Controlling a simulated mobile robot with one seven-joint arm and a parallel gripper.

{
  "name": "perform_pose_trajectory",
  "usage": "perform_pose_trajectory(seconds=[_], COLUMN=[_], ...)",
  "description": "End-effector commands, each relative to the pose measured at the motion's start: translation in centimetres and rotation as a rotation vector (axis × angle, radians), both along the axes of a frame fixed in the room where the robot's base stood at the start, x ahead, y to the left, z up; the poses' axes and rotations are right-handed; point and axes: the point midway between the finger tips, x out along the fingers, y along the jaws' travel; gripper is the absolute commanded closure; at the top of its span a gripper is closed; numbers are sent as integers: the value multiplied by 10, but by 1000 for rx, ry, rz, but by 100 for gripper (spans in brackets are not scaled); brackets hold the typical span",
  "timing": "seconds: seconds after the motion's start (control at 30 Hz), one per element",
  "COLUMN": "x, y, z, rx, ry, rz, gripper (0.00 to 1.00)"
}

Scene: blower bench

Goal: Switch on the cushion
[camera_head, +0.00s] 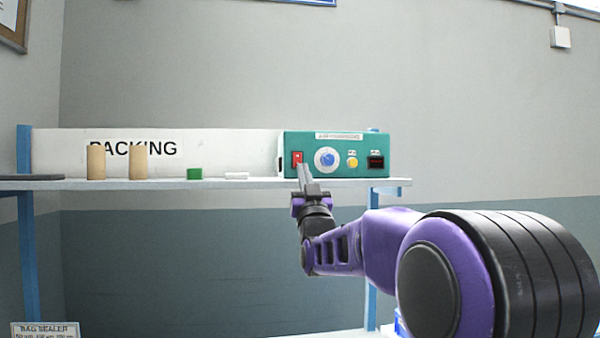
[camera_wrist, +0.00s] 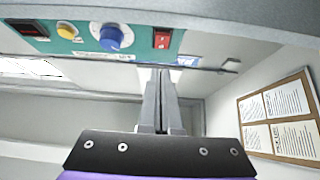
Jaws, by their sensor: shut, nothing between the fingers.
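A green box with controls (camera_head: 340,143) stands at the right end of the shelf. Its front carries a red rocker switch (camera_head: 298,158), a blue knob (camera_head: 328,159), a yellow button (camera_head: 352,162) and a dark display (camera_head: 376,162). My gripper (camera_head: 303,168) is shut and empty, its tips just below and beside the red switch in the head view. In the wrist view, my gripper (camera_wrist: 160,72) points up toward the box's front, and the red switch (camera_wrist: 162,39) lies just beyond the tips. I cannot tell whether they touch. The switch's on or off state is unclear.
The white shelf (camera_head: 130,184) also holds two tan cylinders (camera_head: 96,163), a green block (camera_head: 194,174) and a small white piece (camera_head: 236,176), all left of the box. A "PACKING" board (camera_head: 220,150) stands behind them. A notice board (camera_wrist: 280,115) hangs on the wall.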

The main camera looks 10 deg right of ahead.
Motion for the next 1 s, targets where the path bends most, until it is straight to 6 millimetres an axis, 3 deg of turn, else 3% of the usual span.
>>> perform_pose_trajectory(seconds=[0.1,0.33,1.0], x=[17,44,60], y=[0,0,0], z=[8,4,6], rx=[1,-1,1], ry=[2,1,0], rz=[-1,1,1], gripper=[100,100,100])
